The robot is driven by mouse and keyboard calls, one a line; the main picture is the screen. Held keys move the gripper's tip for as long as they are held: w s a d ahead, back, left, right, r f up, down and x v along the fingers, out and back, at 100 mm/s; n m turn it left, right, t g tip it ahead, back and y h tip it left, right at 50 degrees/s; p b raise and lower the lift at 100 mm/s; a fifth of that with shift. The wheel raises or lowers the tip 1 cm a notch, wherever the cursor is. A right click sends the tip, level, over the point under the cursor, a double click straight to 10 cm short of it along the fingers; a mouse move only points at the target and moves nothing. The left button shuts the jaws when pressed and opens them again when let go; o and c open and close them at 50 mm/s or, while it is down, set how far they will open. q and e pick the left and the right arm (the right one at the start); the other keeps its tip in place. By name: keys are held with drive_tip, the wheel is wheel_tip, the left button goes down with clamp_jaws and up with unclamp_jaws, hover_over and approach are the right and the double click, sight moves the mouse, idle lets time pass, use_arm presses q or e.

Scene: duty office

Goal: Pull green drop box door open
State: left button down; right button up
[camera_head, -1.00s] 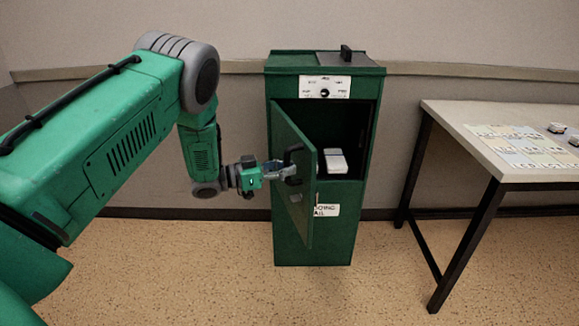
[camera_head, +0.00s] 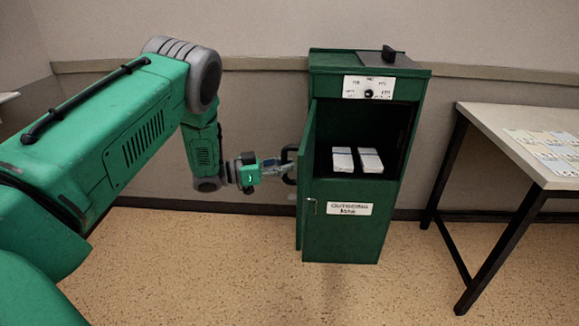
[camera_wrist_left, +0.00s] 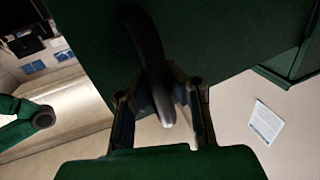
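The green drop box (camera_head: 345,225) stands against the wall in the head view. Its upper compartment is open, and its door (camera_head: 306,170) stands out toward me, seen nearly edge-on at the left side. The dark door handle (camera_head: 290,163) sticks out on the door's left face; it also shows in the left wrist view (camera_wrist_left: 150,55). My left gripper (camera_head: 284,168) is at this handle. In the wrist view its fingers lie on both sides of the handle and appear closed on it; the exact contact is partly hidden. My right gripper is not in view.
Two white packets (camera_head: 343,160) lie inside the compartment. A label (camera_head: 349,209) is on the box's lower front. A table (camera_head: 500,125) with papers stands at the right. The floor (camera_head: 240,265) in front of the box is clear.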

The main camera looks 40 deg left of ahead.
use_arm(q)
drive_tip(key=shift+s+d+f, duration=0.1)
drive_tip(key=shift+s+f, duration=0.05)
drive_tip(key=shift+f, duration=0.05)
drive_tip(key=c, duration=1.5)
unclamp_jaws()
drive_tip(key=shift+d, duration=0.1)
drive_tip(key=shift+r, duration=0.15)
drive_tip(key=shift+s+a, duration=0.25)
drive_tip(key=shift+a, duration=0.2)
drive_tip(key=v, duration=1.1)
